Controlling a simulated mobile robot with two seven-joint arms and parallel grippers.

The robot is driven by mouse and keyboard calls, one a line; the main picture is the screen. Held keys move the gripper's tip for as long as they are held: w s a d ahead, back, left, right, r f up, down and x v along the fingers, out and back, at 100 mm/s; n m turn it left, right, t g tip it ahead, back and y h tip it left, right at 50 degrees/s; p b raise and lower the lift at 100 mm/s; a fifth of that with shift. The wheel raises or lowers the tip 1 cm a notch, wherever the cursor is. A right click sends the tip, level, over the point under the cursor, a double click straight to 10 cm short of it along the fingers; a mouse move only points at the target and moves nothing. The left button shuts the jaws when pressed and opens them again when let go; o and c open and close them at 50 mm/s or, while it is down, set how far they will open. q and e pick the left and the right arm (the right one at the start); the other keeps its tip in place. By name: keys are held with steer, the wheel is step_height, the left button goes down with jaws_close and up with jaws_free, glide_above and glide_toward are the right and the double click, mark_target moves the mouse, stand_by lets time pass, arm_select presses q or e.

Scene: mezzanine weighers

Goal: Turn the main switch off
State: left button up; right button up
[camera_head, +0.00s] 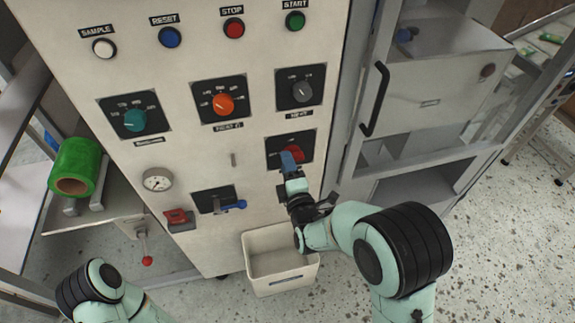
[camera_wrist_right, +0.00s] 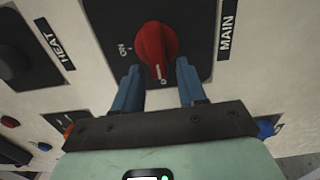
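The main switch (camera_head: 295,153) is a red rotary knob on a black plate, low on the right of the pale panel. In the right wrist view the red knob (camera_wrist_right: 155,45) sits beside the label MAIN, with ON printed to its left and a white mark at its lower end. My right gripper (camera_head: 290,160) is at the switch and partly covers it. Its blue fingers (camera_wrist_right: 158,82) are apart, one on either side of the knob's lower end in the picture. I cannot tell whether they touch it. My left gripper is out of view.
A blue-handled lever (camera_head: 232,206) is at lower left. A white bin (camera_head: 283,284) stands below. A cabinet with a black handle (camera_head: 374,99) is on the right.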

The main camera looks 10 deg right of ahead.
steer(key=shift+s, duration=0.1)
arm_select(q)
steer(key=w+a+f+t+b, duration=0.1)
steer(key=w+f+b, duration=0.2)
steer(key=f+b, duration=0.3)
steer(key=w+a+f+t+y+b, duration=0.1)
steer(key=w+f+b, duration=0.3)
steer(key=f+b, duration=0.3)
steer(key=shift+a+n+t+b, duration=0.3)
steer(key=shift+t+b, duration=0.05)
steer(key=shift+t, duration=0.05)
arm_select(e)
steer(key=s, duration=1.3)
steer(key=shift+d, duration=0.25)
steer(key=shift+s, duration=0.1)
